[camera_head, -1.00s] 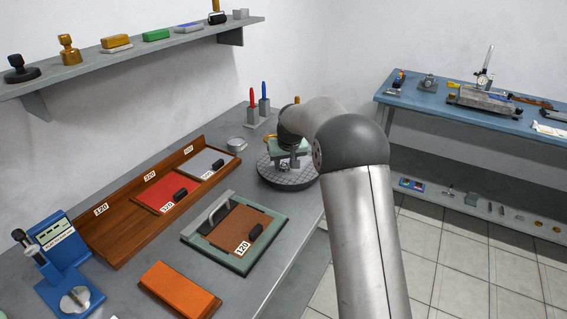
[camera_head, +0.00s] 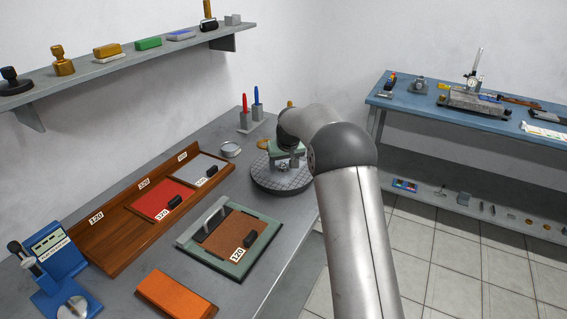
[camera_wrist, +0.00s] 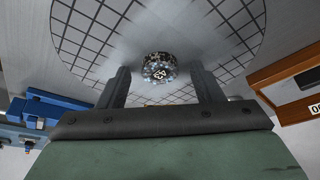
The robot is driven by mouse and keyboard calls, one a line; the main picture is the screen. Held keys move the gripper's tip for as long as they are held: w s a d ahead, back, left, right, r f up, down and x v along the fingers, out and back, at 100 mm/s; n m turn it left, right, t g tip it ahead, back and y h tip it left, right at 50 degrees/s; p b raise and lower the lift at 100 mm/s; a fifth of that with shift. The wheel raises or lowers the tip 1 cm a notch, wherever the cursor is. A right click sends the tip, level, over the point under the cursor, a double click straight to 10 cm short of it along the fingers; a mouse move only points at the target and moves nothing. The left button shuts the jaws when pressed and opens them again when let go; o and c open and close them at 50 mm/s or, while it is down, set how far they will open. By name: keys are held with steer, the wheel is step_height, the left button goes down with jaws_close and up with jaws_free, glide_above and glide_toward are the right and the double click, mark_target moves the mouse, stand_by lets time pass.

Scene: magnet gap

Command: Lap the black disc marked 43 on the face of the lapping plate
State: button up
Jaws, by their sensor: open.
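The round grey lapping plate (camera_head: 290,186) with a square grid of grooves lies on the bench in the head view. It fills the upper part of the wrist view (camera_wrist: 105,25). A small dark disc (camera_wrist: 159,67) with light wet-looking specks and a white number, apparently 43 upside down, sits on the plate in the wrist view. My gripper (camera_wrist: 160,82) is open, with one finger on each side of the disc and gaps showing between. In the head view my gripper (camera_head: 287,163) is over the plate and the disc cannot be made out there.
A wooden tray (camera_head: 100,245) with numbered sections stands left of the plate. A green-framed board (camera_head: 247,262) with a brown sheet lies nearer. An orange block (camera_head: 176,294), a blue gauge stand (camera_head: 60,265), a round tin (camera_head: 230,149) and red and blue pens (camera_head: 250,115) are also on the bench.

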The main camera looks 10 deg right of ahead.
steer(key=shift+r, duration=0.1)
steer(key=a+b+v, duration=0.1)
steer(key=v, duration=1.5)
steer(key=s+f+g, duration=0.1)
steer(key=s+f, duration=0.2)
steer(key=s, duration=1.1)
steer(key=s+f+g, duration=0.1)
steer(key=s+f, duration=0.3)
steer(key=s, duration=1)
steer(key=s+f+g, duration=0.2)
steer(key=s+f, duration=0.2)
steer(key=s, duration=1.1)
steer(key=shift+a+m, duration=0.35)
steer(key=shift+m, duration=0.05)
